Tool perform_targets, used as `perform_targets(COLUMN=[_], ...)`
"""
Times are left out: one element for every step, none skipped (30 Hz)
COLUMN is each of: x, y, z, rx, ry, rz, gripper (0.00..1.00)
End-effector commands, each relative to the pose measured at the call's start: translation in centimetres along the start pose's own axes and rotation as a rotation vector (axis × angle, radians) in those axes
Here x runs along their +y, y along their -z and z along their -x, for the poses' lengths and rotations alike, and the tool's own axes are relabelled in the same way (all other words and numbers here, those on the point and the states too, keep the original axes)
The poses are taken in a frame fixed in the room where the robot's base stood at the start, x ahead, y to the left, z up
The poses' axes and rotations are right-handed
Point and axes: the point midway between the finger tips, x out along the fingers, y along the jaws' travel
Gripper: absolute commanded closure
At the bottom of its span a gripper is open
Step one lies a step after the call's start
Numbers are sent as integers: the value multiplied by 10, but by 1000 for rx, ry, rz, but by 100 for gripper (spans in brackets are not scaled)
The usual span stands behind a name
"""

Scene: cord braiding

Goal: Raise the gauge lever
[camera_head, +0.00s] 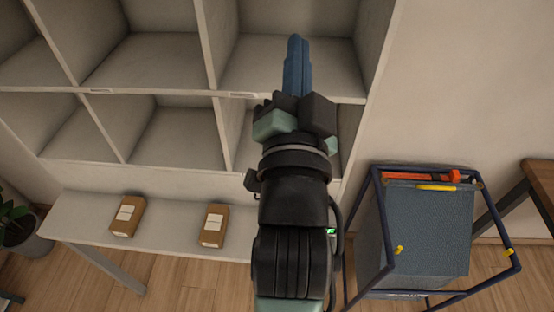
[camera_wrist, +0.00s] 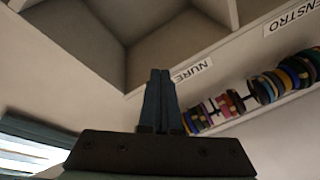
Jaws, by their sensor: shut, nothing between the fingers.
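My gripper (camera_head: 296,45) is shut and empty, its blue fingers together. In the head view it points up the picture, in front of the pale shelf unit. In the wrist view its fingertips (camera_wrist: 160,75) stand close together with nothing between them. I cannot make out a part that is clearly the gauge lever in either view. A blue-framed stand (camera_head: 381,240) with a grey bin body is at the right of the head view, well apart from my gripper. It carries an orange piece (camera_head: 425,176) and a yellow bar (camera_head: 437,187) at its top edge.
The shelf unit (camera_head: 217,130) has empty compartments. Two brown boxes (camera_head: 127,216) (camera_head: 212,225) lie on a low white bench (camera_head: 170,226). A wooden table (camera_head: 541,180) is at far right, a potted plant (camera_head: 25,230) at left. Colored spools (camera_wrist: 255,92) line a ledge.

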Motion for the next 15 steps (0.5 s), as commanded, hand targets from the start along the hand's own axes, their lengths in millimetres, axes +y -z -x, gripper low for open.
perform_targets(x=[24,38,56,70,83,99,110,120,132,140,146,153,158,161,165], y=[-28,-46,-68,-85,-102,-122,-137,-150,-166,-176,-185,-195,-201,-206,-211], z=[7,13,24,33,44,60,72,85,102,114,125,138,146,154,161], rx=[-69,-103,-144,-173,-200,-230,-249,-264,-281,-290,-296,-302,-305,-307,-308], ry=[-64,-101,-152,-194,-238,-296,-339,-381,-435,-472,-506,-544,-569,-590,-612], rz=[-95,-157,-242,-306,-368,-449,-507,-562,-628,-672,-712,-757,-785,-809,-834], gripper=[100,100,100,100,100,100,100,100,100,100,100,100,100,100,100])
